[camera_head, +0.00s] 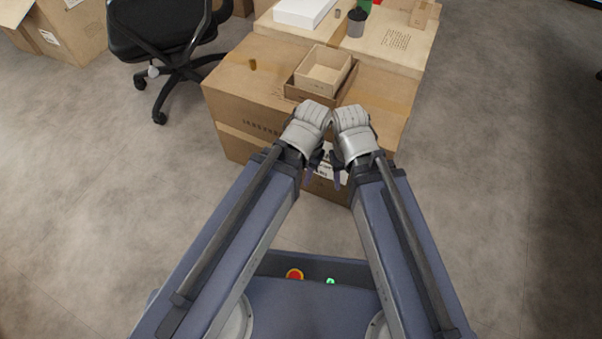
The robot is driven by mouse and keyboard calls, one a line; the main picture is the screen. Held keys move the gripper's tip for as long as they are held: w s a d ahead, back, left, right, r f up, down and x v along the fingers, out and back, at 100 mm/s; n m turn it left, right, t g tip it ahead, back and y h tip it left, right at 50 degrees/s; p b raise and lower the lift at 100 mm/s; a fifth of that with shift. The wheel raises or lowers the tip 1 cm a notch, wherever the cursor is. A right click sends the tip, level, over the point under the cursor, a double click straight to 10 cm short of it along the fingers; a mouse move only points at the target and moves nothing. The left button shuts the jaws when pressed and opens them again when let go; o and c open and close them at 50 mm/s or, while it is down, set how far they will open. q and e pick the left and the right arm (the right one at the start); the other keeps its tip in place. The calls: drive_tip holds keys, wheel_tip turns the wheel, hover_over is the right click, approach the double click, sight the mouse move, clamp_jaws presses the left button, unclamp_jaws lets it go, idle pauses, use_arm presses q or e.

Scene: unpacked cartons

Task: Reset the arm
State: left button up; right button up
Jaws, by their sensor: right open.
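My two arms reach forward from the bottom, with their pale wrist parts close together in front of the stacked cartons. My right gripper (338,180) is open and shows only in part below its wrist, with nothing seen in it. My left gripper (310,176) is mostly hidden under its wrist and arm, so its jaws are unclear. Both grippers appear in front of the near side of the cartons. I cannot tell whether they touch it.
A large carton (235,85) stands ahead, with an open box (325,70) on top. Behind are another carton (400,58), a dark cup (356,22) and a white box (302,10). An office chair (165,45) stands left. The floor (510,180) at right is clear.

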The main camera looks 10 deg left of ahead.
wheel_tip(320, 180, up, 46)
drive_tip(key=p, duration=4.5)
drive_tip(key=shift+f+p, duration=0.2)
drive_tip(key=shift+p, duration=0.1)
